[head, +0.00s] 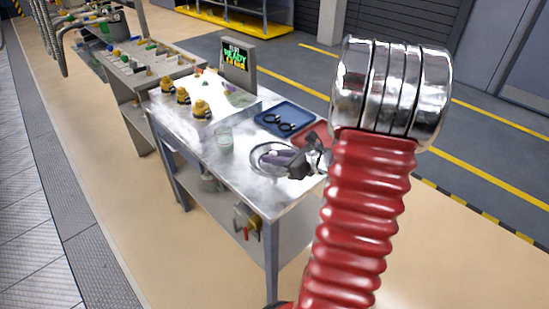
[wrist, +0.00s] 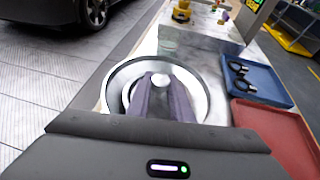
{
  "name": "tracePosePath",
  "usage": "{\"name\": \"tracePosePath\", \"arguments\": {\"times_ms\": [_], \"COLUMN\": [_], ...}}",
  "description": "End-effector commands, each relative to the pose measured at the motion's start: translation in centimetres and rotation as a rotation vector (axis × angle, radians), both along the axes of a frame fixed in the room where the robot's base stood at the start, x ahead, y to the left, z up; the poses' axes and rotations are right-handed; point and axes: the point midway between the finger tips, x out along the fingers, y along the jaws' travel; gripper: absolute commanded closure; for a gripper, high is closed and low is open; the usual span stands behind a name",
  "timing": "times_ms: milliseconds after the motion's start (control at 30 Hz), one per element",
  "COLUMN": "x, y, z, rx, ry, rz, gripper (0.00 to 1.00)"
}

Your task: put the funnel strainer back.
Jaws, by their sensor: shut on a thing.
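A round, shiny metal dish with a wide rim (wrist: 117,82) lies under my gripper (wrist: 160,84) at the near end of the bench. It also shows in the head view (head: 254,160). My gripper's two grey-purple fingers reach into it and are shut on a pale round knob at its middle, which I take to be the funnel strainer (wrist: 160,78). The fingers hide most of the strainer. I cannot tell whether it rests in the dish or is held just above it. In the head view my gripper (head: 275,158) comes in from the right, low over the metal top.
A blue tray (head: 268,122) with dark rings and a red tray (head: 318,134) lie beside the dish. A clear beaker (head: 224,142), several yellow-topped items (head: 201,108) and a small screen (head: 237,62) stand further back. Bare metal top (head: 185,130) lies left of the beaker.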

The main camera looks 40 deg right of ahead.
Motion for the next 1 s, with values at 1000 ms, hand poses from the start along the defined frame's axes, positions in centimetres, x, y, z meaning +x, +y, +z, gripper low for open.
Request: {"name": "tracePosePath", "arguments": {"times_ms": [1000], "x": [-0.73], "y": [-0.26], "z": [-0.28], "rx": [-0.002], "ry": [0.000], "rz": [-0.003], "gripper": [0.62]}}
